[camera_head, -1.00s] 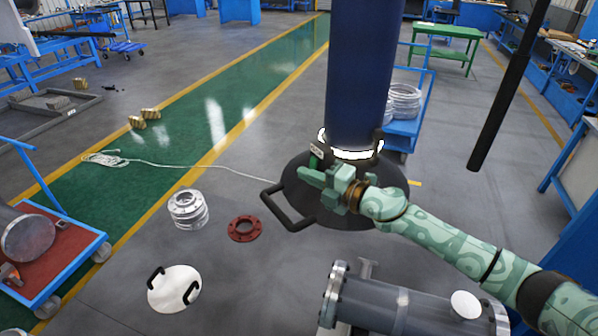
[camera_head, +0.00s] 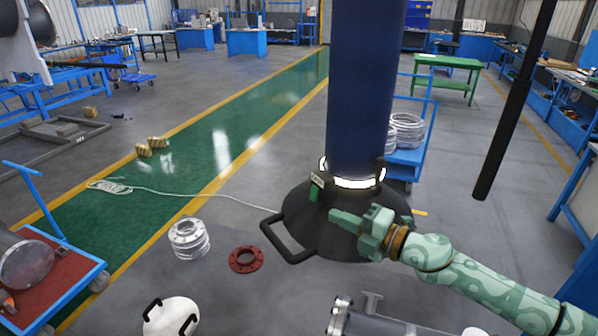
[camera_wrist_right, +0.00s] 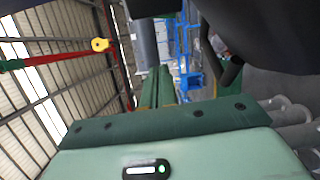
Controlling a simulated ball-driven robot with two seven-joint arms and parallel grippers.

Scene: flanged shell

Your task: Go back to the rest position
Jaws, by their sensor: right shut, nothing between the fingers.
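My right gripper (camera_head: 333,216) is in the middle of the head view, at the end of its patterned pale green arm coming from the lower right. Its fingers point left and are shut with nothing between them. The right wrist view shows the closed green fingers (camera_wrist_right: 160,88) from behind, with no object at them. My left gripper and arm are not in the head view.
A grey flanged shell (camera_head: 375,322) lies at the bottom right, partly cut off. A white lid with black handles (camera_head: 172,316), a red flange ring (camera_head: 246,259) and stacked metal rings (camera_head: 189,240) sit on the floor. A blue cart (camera_head: 55,270) stands left.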

